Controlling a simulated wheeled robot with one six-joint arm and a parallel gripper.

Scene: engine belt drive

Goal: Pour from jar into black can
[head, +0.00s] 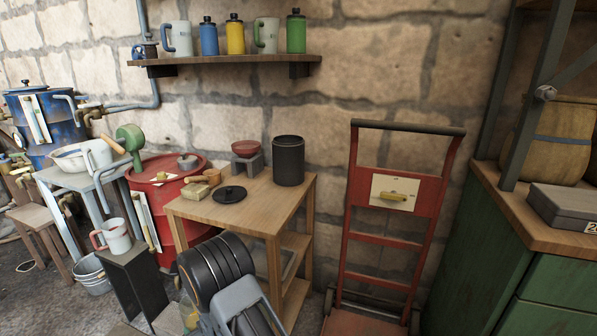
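The black can (289,161) stands upright and appears open-topped at the back right of the small wooden table. A black round lid with a knob (230,194) lies flat on the table in front of it. I cannot single out the jar with certainty. A small yellowish-green item (188,313), mostly hidden beside my arm, could be a jar, but too little of it shows. My arm's dark ribbed link and grey link show at the bottom middle, in front of the table. My gripper's fingers do not show.
A small red bowl (246,148) on a grey block and a wooden brush (201,186) share the table. A red drum (166,197) stands left of it, a red hand truck (392,215) right. Mugs and bottles line the wall shelf (225,62).

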